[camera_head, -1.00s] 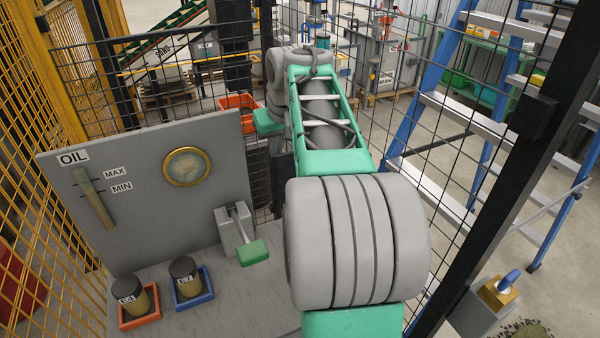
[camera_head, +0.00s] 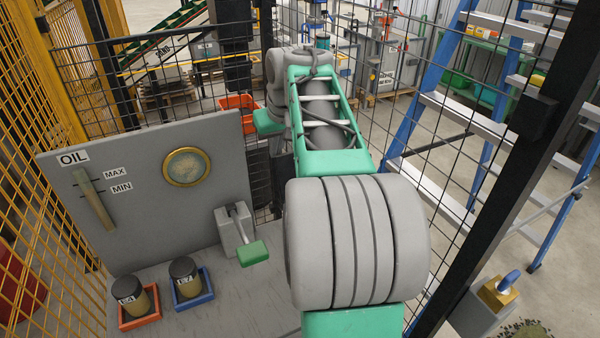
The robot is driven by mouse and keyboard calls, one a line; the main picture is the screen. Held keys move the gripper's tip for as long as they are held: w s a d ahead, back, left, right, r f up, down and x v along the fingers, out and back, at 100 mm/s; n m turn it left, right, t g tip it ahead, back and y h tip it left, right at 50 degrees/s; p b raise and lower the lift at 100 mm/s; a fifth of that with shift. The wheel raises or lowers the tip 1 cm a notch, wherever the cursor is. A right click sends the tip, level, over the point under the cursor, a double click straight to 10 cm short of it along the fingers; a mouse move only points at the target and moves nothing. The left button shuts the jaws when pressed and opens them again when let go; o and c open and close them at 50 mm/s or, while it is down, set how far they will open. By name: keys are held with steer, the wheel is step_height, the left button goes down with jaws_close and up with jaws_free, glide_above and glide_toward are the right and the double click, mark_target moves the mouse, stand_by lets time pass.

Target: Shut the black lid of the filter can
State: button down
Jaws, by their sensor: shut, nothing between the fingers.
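No can with an open black lid shows clearly. Two small black-topped, tan canisters with white labels stand upright at the lower left: one (camera_head: 131,300) in an orange tray (camera_head: 139,322), the other (camera_head: 185,279) in a blue tray (camera_head: 195,300). Their tops look closed, and I cannot tell whether either is the filter can. My grey and green arm fills the middle and lower right of the view and hides what lies behind and beneath it. My gripper is not in view.
A grey panel (camera_head: 140,215) with an oil gauge and a round dial (camera_head: 186,167) stands at the left. A grey lever box with a green handle (camera_head: 252,253) is close left of my arm. Mesh fencing and a black post (camera_head: 490,190) bound the space.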

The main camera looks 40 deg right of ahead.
stand_by(0.4)
steer(key=shift+s+a+b, duration=0.55)
steer(key=shift+s+a, duration=0.6)
steer(key=shift+s, duration=3.55)
step_height(320, 180, up, 10)
steer(key=p, duration=0.8)
steer(key=shift+f, duration=0.15)
steer(key=shift+w+a, duration=0.1)
